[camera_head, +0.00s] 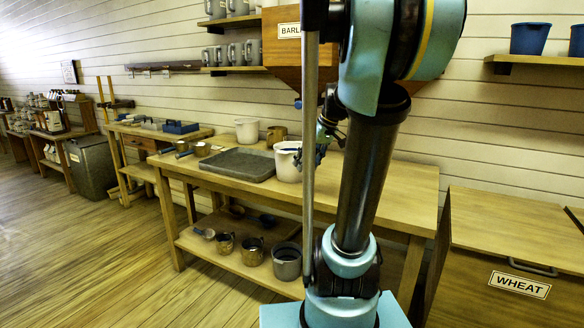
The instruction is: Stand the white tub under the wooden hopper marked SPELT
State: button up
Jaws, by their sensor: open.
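A white tub (287,166) stands upright on the wooden table, at the right edge of a grey tray. A second white tub (246,131) stands farther back near the wall. My gripper (311,157) is open at the right side of the nearer tub, close to its rim; I cannot tell whether it touches. A wooden hopper (289,52) on the wall above has a label starting "BARL", the rest hidden behind my arm. No label reading SPELT shows in this view.
The shallow grey tray (237,165) and metal cups (202,149) are on the table (375,181). Mugs and a grey pot (287,262) sit on its lower shelf. A wooden bin marked WHEAT (519,286) stands at right. Floor (95,250) at left is clear.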

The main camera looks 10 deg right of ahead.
jog(key=w+d+r+n+y, duration=0.1)
jog(key=w+d+r, duration=0.1)
jog(key=w, duration=0.4)
jog(key=w+d+r+n+y, duration=0.1)
jog(key=w+r, duration=0.1)
jog(key=w, duration=0.3)
jog(key=n+t+y, duration=0.1)
jog(key=n+t, duration=0.1)
jog(key=n, duration=0.1)
send_near(300, 144)
jog(key=x, duration=1)
jog(key=shift+w+f, duration=0.1)
jog(key=shift+w, duration=0.25)
jog(key=shift+c, duration=0.3)
grip_shut()
